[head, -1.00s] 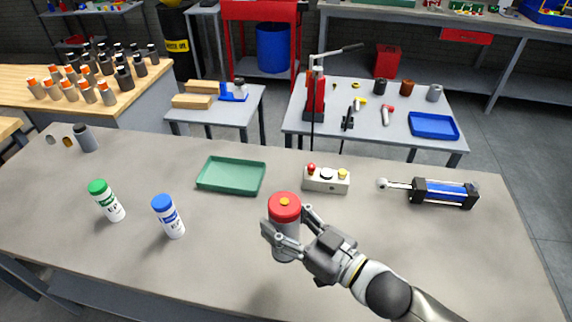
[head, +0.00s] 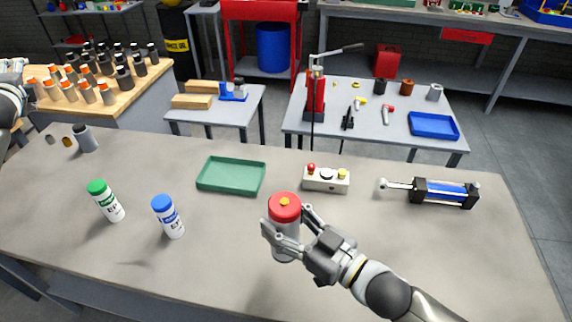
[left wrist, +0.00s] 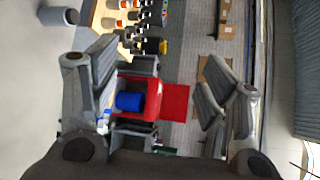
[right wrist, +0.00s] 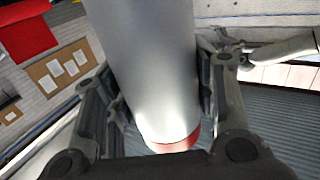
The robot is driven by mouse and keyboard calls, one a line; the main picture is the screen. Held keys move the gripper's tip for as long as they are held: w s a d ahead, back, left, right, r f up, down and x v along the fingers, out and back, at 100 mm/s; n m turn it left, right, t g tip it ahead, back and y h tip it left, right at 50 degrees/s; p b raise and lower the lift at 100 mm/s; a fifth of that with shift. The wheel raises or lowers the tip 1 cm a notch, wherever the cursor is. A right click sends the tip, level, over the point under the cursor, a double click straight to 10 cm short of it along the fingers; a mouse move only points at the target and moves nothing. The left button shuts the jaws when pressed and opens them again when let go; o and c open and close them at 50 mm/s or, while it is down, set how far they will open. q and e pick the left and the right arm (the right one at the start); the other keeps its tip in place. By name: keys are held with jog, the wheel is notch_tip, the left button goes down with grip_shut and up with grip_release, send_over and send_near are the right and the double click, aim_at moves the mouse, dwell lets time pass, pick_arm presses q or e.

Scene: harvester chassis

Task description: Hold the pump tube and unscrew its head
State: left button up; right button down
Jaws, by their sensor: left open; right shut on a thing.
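The pump tube (head: 284,250) is a grey cylinder standing upright at the front middle of the bench, with a red head (head: 285,203) and an orange centre on top. My right gripper (head: 287,226) is shut around the tube's body below the head, from the right. In the right wrist view the tube (right wrist: 155,60) lies between the fingers, and part of its red head (right wrist: 180,145) shows. My left gripper (head: 14,66) is at the far left edge of the head view, partly cut off, far from the tube. In the left wrist view it (left wrist: 160,80) is open and empty.
The bench between the tray and front edge is mostly clear.

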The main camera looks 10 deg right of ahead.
pick_arm(q)
jog(key=w+d+f+m+g+h, duration=0.2)
jog(key=d+m+h, duration=0.4)
jog(key=d, duration=1.5)
jog(key=s+d+m+g+h, duration=0.2)
jog(key=s+d+m, duration=0.15)
jog(key=d, duration=0.65)
jog(key=s+d+m+g+h, duration=0.2)
jog(key=s+d+m, duration=0.15)
jog(key=d, duration=0.65)
jog(key=m+g+y, duration=0.3)
jog(key=m+g, duration=0.5)
jog(key=m, duration=0.7)
send_over(286, 202)
jog(key=shift+w+f, duration=0.2)
jog(key=shift+f, duration=1)
jog(key=shift+s+f+m, duration=0.2)
jog(key=shift+f+m, duration=0.1)
jog(key=shift+m, duration=0.1)
notch_tip(286, 202, down, 8)
jog(key=shift+r, duration=0.25)
jog(key=shift+c, duration=0.2)
